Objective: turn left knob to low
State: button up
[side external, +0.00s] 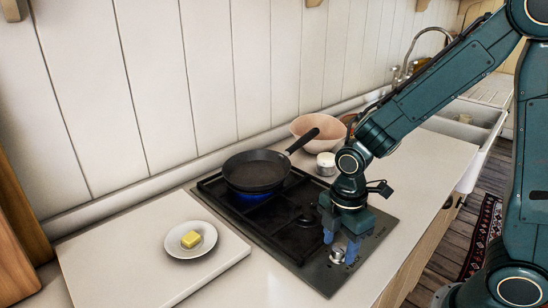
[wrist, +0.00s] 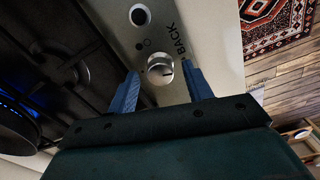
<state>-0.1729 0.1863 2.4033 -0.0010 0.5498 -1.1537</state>
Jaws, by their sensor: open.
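The left knob (wrist: 160,72) is a round silver knob on the cooktop's metal front panel, beside the printed word BACK. It also shows small in the side view (side external: 337,256). My gripper (wrist: 161,76) is open, with its blue fingers on either side of this knob. I cannot tell whether they touch it. In the side view my gripper (side external: 340,247) points down over the panel. A second knob (wrist: 139,15) shows further up in the wrist view. The left knob's exact setting is too small to read.
A black frying pan (side external: 256,171) sits over a blue flame (side external: 250,197) on the cooktop. A plate (side external: 174,249) with a yellow block (side external: 191,239) lies on a pale board at left. A pinkish bowl (side external: 317,132) and white pot (side external: 326,164) stand behind the cooktop.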

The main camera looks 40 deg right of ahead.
aim_at(339, 248)
notch_tip(339, 248, up, 14)
dwell(1.0)
dwell(0.3)
